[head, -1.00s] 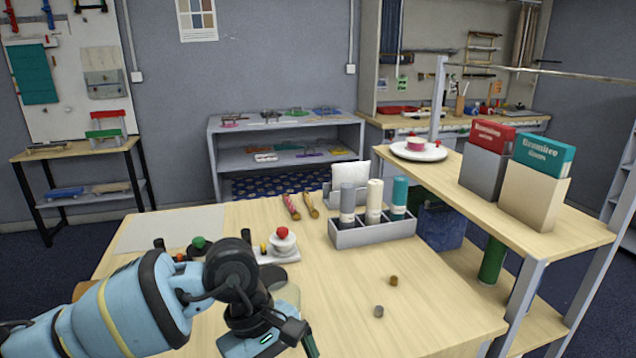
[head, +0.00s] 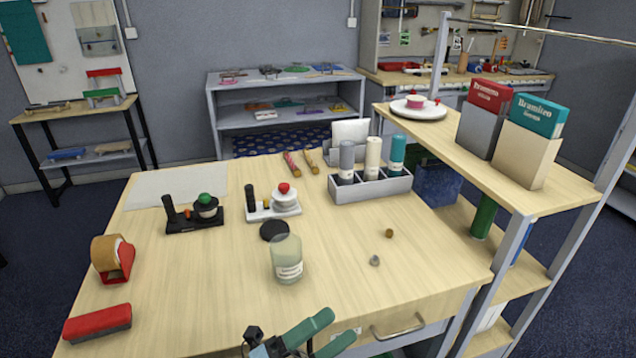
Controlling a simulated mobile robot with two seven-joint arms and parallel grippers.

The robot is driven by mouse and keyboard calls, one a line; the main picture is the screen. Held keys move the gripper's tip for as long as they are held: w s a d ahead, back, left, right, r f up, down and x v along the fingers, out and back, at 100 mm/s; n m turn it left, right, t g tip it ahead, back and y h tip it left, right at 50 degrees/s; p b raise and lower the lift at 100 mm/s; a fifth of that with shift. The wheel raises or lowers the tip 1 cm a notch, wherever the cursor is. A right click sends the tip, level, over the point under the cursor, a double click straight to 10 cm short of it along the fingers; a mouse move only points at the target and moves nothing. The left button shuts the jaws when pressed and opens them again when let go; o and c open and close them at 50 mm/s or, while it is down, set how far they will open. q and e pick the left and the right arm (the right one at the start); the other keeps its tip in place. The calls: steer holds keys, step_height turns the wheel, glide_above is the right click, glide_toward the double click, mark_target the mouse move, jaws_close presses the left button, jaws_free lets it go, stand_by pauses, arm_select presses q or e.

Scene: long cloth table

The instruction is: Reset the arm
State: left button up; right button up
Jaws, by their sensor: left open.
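My left gripper (head: 322,334) shows at the bottom centre of the head view, at the table's front edge near a drawer handle. Its two green fingers are apart and nothing is between them. Most of its arm is out of the frame. The wooden table (head: 330,235) lies behind it. A glass jar (head: 286,259) stands upright on the table beyond the gripper, with a dark round lid (head: 274,230) lying just behind it. My right gripper is not in view.
A red stapler-like block (head: 97,323) and a tape dispenser (head: 113,258) are at left. Black (head: 194,213) and white (head: 273,203) stands sit mid-table. A grey bottle rack (head: 370,187) is behind. Two small pieces lie right; a raised shelf (head: 480,160) borders the right.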

arm_select(q)
steer(key=s+a+f+n+t+y, duration=0.25)
steer(key=a+f+n+y, duration=0.4)
steer(key=f+n, duration=0.35)
steer(key=s+a+f+n+t+y, duration=0.1)
steer(key=a+f+n+t+y, duration=0.2)
steer(key=a+f+n+y, duration=0.6)
steer(key=s+a+f+n+g+y, duration=0.1)
steer(key=s+a+f+n+g, duration=0.2)
steer(key=s+f+n, duration=0.2)
steer(key=s+a+f+n+g+y+p, duration=0.1)
steer(key=s+f+n, duration=0.5)
steer(key=s, duration=0.6)
steer(key=shift+s+a+f+g+y, duration=0.3)
steer(key=shift+a+g+y, duration=0.45)
steer(key=shift+a+g, duration=0.5)
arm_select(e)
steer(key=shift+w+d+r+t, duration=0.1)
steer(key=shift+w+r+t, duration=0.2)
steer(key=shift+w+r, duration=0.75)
